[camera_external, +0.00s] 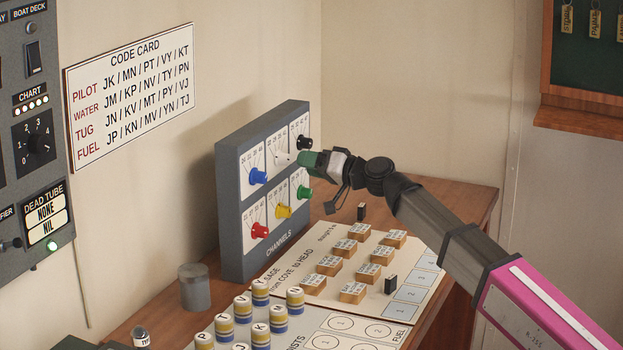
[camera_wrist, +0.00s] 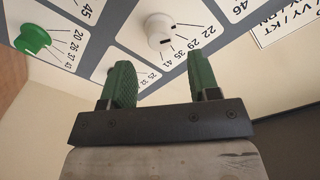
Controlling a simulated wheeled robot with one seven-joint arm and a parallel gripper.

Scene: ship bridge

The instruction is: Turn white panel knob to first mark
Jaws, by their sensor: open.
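The white knob (camera_wrist: 160,30) is on the channels panel (camera_external: 229,190), in the top middle square. In the wrist view it has small dark marks on it, and lines fan out beside it to the numbers 22, 29, 35 and 41. I cannot tell which line it points to. In the external view the white knob (camera_external: 283,158) shows just left of my gripper (camera_external: 308,159). In the wrist view my gripper (camera_wrist: 160,75) is open, its two green fingers apart and empty. The knob lies beyond the fingertips, roughly in line with the gap between them.
Blue (camera_external: 258,176), black (camera_external: 304,142), red (camera_external: 260,230), yellow (camera_external: 283,211) and green (camera_external: 304,192) knobs surround it on the panel. A code card (camera_external: 130,90) hangs on the wall. Tiles, labelled cylinders and a grey cylinder (camera_external: 194,287) stand on the desk below.

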